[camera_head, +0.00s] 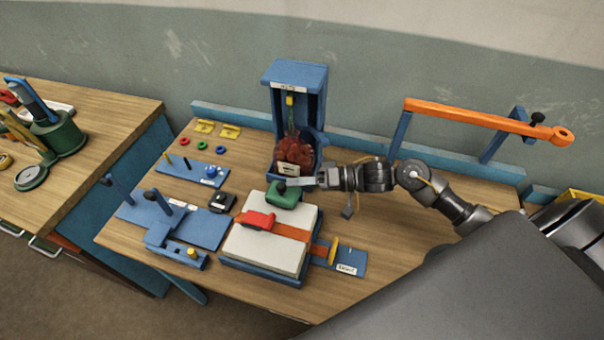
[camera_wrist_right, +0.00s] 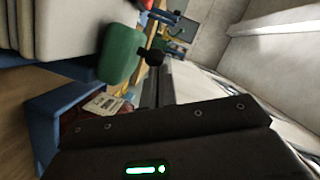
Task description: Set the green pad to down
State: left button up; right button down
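The green pad (camera_head: 283,199) is at the far edge of the white sewn sack (camera_head: 262,252), with a black knob (camera_head: 280,186) on it. In the right wrist view the green pad (camera_wrist_right: 121,54) is beside the white sack, and its black knob (camera_wrist_right: 153,57) is at my fingertips. I cannot tell whether the pad touches the sack. My right gripper (camera_head: 300,182) comes in from the right, its fingers close together at the knob. It also shows in the right wrist view (camera_wrist_right: 157,75). My left gripper is out of view.
A red clip (camera_head: 258,220) and an orange strap (camera_head: 291,231) lie over the sack. A blue stand (camera_head: 312,107) with a dark red bundle (camera_head: 295,150) rises behind the pad. An orange bar (camera_head: 480,117) stands at back right. Blue peg boards (camera_head: 205,228) lie at left.

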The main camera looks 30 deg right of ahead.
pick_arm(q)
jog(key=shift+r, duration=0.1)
pick_arm(e)
jog(key=shift+r, duration=0.1)
jog(key=shift+w+d+r+p, duration=0.15)
jog(key=shift+r+p, duration=0.05)
jog(key=shift+p, duration=0.1)
pick_arm(q)
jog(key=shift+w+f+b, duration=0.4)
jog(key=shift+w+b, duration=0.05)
jog(key=shift+b, duration=0.15)
pick_arm(e)
jog(key=w+r+v, duration=0.1)
jog(key=v, duration=1.1)
jog(key=shift+w+d, duration=0.2)
jog(key=shift+d, duration=0.5)
